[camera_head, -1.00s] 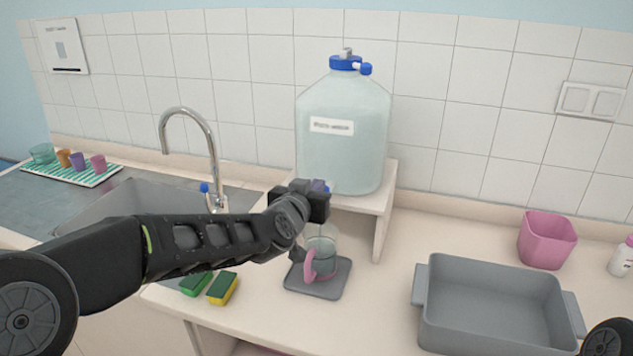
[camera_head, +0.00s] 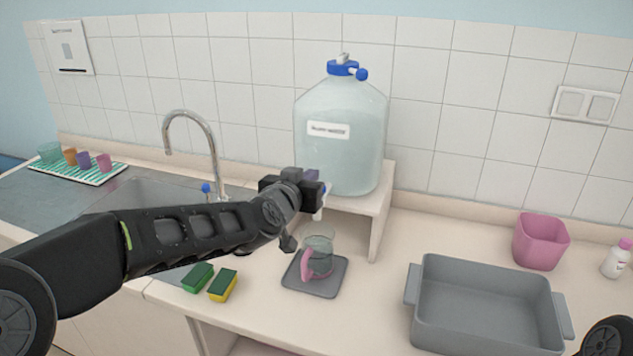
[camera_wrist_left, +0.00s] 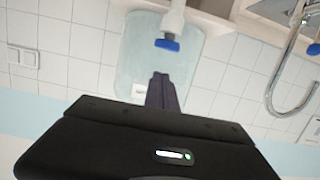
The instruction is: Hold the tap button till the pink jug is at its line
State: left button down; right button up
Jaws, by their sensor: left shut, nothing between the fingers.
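The pink jug (camera_head: 306,264), clear with a pink handle, stands upright on a grey mat (camera_head: 331,283) below the tap. Its water level and line are too small to read. The white tap spout (camera_head: 318,214) shows under the large water container (camera_head: 338,158). My left gripper (camera_head: 312,187) is shut and empty beside the tap, partly hiding it. In the left wrist view, the closed fingers (camera_wrist_left: 162,91) point at the blue tap button (camera_wrist_left: 167,45), with a visible gap between them. My right gripper is out of view.
The container stands on a raised shelf (camera_head: 376,203). A grey tub (camera_head: 490,326) and pink bin (camera_head: 541,242) are to the right. Two sponges (camera_head: 222,285) lie left of the mat. The sink (camera_head: 120,204), faucet (camera_head: 213,150) and several cups are further left.

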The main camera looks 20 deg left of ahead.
pick_arm(q)
jog(key=v, duration=0.8)
jog(key=shift+a, duration=0.25)
jog(key=shift+w, duration=0.1)
